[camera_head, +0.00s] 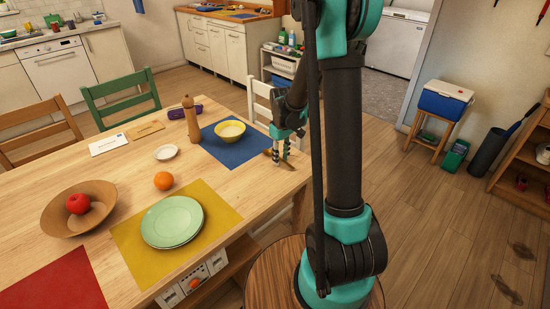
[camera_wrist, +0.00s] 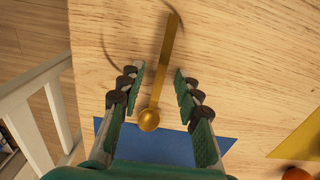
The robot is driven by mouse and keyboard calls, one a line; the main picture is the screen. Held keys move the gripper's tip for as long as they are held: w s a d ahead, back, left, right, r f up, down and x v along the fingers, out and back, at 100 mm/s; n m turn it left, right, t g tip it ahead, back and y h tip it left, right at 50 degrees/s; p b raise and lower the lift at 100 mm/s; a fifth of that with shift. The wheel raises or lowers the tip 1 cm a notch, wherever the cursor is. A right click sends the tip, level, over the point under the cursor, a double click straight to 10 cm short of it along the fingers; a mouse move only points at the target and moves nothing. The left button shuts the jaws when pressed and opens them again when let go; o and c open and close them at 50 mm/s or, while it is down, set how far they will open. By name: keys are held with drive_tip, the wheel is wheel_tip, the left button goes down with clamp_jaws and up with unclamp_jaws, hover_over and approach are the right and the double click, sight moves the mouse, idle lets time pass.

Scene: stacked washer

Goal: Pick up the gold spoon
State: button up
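The gold spoon (camera_wrist: 160,80) lies on the wooden table in the wrist view, its bowl toward the blue mat and its handle pointing away. My gripper (camera_wrist: 155,76) is open, with one finger on each side of the spoon and clear gaps between. In the head view my gripper (camera_head: 282,160) points down at the table's right end, beside the blue mat. A thin gold-brown strip of the spoon shows around the fingertips there, partly hidden by them. How far the fingertips are above the tabletop is hard to tell.
A yellow bowl (camera_head: 230,131) stands on the blue mat (camera_head: 233,151), close to my gripper. A pepper mill (camera_head: 191,120), an orange (camera_head: 163,180) and green plates (camera_head: 172,221) are farther left. A white chair (camera_head: 261,101) stands behind the table end.

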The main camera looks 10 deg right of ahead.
clamp_jaws()
drive_tip(key=shift+r, duration=0.1)
idle(0.4)
